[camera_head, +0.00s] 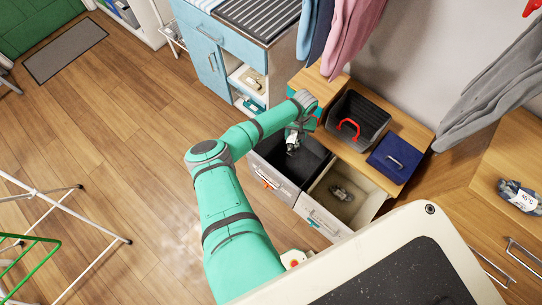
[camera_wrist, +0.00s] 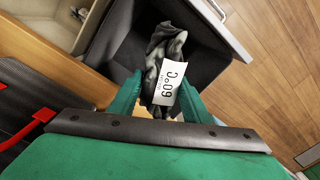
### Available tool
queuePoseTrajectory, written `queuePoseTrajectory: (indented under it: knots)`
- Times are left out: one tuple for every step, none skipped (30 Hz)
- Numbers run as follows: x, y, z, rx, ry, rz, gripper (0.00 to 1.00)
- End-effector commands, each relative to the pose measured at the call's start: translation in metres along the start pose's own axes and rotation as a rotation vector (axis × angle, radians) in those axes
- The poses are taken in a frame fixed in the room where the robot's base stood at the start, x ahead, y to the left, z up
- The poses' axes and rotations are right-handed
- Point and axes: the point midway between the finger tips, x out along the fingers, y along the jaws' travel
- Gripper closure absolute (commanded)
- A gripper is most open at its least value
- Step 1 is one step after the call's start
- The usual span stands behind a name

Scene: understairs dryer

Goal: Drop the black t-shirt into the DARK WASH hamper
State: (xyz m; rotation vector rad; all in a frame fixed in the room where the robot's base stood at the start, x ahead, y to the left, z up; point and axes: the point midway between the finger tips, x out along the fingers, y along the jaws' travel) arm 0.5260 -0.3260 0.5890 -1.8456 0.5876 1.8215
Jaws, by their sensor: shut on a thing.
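My gripper (camera_head: 292,132) is shut on a crumpled black and grey garment (camera_wrist: 158,45), which hangs between the green fingers (camera_wrist: 160,98). A white tag reading 60°C covers part of the garment. In the head view the garment (camera_head: 291,147) is small and partly hidden by my gripper. It is held over the left of two pulled-out hampers, the dark-lined one (camera_head: 307,165), with an orange mark on its front. The dark interior also shows beneath the garment in the wrist view (camera_wrist: 215,70). I cannot read the hamper's label.
A cream-lined hamper (camera_head: 325,205) stands open to the right, with a grey garment (camera_head: 342,193) inside. Clothes hang above. A tagged bundle (camera_head: 518,195) lies on the right counter.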

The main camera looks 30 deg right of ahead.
Motion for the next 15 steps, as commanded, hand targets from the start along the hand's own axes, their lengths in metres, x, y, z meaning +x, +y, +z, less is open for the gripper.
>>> queuePoseTrajectory:
  knots:
    - [0.006, 0.001, 0.001, -0.002, -0.002, 0.001, 0.81]
    - [0.010, 0.002, 0.001, -0.002, -0.002, 0.001, 0.81]
    - [0.014, 0.002, 0.001, -0.001, -0.002, 0.001, 0.81]
    - [0.018, 0.002, 0.001, -0.001, -0.002, 0.001, 0.81]
    - [0.021, 0.002, 0.001, -0.001, -0.003, 0.001, 0.81]
    - [0.025, 0.002, 0.001, -0.001, -0.003, 0.001, 0.81]
    - [0.028, 0.002, 0.001, -0.002, -0.002, 0.000, 0.81]
    - [0.030, 0.002, 0.001, -0.002, -0.002, 0.000, 0.81]
    - [0.033, 0.003, 0.000, 0.000, -0.001, 0.000, 0.81]
    - [0.036, 0.003, 0.000, 0.001, -0.001, 0.001, 0.81]
    - [0.038, 0.003, 0.001, 0.001, -0.001, 0.001, 0.81]
    - [0.040, 0.003, 0.001, 0.000, -0.001, 0.001, 0.81]
    - [0.041, 0.003, 0.000, 0.000, -0.001, 0.001, 0.81]
    - [0.042, 0.003, 0.000, 0.000, 0.000, 0.001, 0.81]
    - [0.043, 0.003, 0.000, 0.000, 0.000, 0.000, 0.81]
